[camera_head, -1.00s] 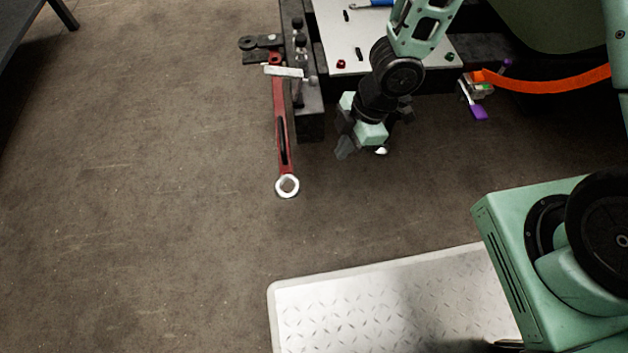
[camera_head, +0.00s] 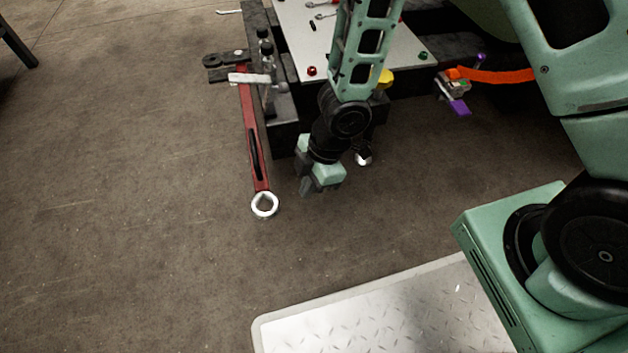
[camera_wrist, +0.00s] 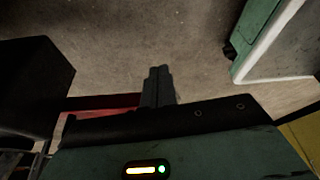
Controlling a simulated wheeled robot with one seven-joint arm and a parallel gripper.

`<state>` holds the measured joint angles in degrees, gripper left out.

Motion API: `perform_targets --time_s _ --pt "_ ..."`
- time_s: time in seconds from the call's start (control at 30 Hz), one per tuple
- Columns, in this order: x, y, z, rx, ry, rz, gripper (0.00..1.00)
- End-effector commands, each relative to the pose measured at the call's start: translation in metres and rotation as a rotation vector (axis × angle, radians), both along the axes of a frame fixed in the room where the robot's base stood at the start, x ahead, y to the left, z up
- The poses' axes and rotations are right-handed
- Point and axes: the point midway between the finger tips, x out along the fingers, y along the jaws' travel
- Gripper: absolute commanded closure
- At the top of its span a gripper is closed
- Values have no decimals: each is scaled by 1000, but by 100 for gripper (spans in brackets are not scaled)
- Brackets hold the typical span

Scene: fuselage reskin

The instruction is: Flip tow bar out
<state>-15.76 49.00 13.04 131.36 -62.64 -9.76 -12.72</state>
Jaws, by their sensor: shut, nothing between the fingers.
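The red tow bar (camera_head: 252,130) juts out from the corner of the dark cart frame in the head view, with a silver ring (camera_head: 264,205) at its near end. My gripper (camera_head: 308,190) is shut and empty, pointing down just right of the bar's ring end, with a gap of floor between them in the picture. In the wrist view the shut fingers (camera_wrist: 157,85) show at the middle, and part of the red bar (camera_wrist: 100,103) shows left of them. The rest of the bar is hidden there behind my gripper body.
The cart's light top (camera_head: 300,45) holds small tools and coloured knobs. A silver clamp handle (camera_head: 250,78) crosses the bar's far end. An orange strap (camera_head: 495,76) hangs at the right. Floor left of the bar is clear. A white treaded platform (camera_head: 370,315) is in front.

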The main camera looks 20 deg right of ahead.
Motion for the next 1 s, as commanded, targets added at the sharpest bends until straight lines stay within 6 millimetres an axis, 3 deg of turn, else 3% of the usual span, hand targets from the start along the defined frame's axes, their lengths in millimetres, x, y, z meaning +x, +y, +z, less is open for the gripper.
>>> perform_targets --time_s 0.03,0.2,0.77,1.0 --pt "-1 11 -3 5 -3 4 100" --pt "-4 30 -3 2 -1 2 100" --pt "-6 40 -1 2 0 -1 100" --pt "-8 66 -2 3 -2 -42 100"
